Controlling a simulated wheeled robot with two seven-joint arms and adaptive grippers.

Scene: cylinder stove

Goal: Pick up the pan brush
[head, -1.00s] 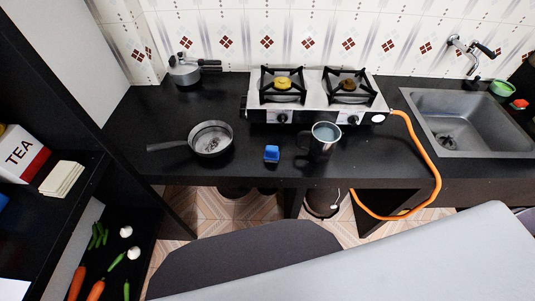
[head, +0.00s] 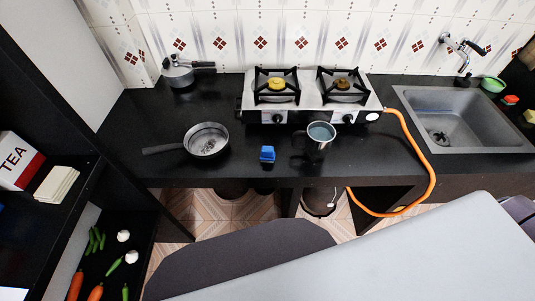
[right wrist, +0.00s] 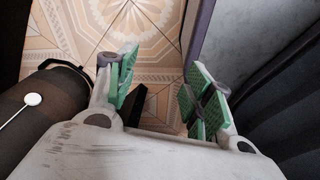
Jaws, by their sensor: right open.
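A small blue object (head: 267,154), which looks like the pan brush, lies near the front edge of the black counter in the head view. It is between the frying pan (head: 206,141) and the metal mug (head: 321,136), apart from both. It is too small to make out bristles. My right gripper (right wrist: 161,88) shows in the right wrist view, with its green-padded fingers wide apart and nothing between them. Below it is the tiled floor, and the blue object is not in that view. My left gripper is not in view.
A two-burner stove (head: 309,105) stands behind the mug, with an orange hose (head: 424,155) hanging over the counter edge. The sink (head: 468,121) is at right, a pressure cooker (head: 178,74) at back left. A dark cylindrical thing (right wrist: 38,120) is left of my right gripper.

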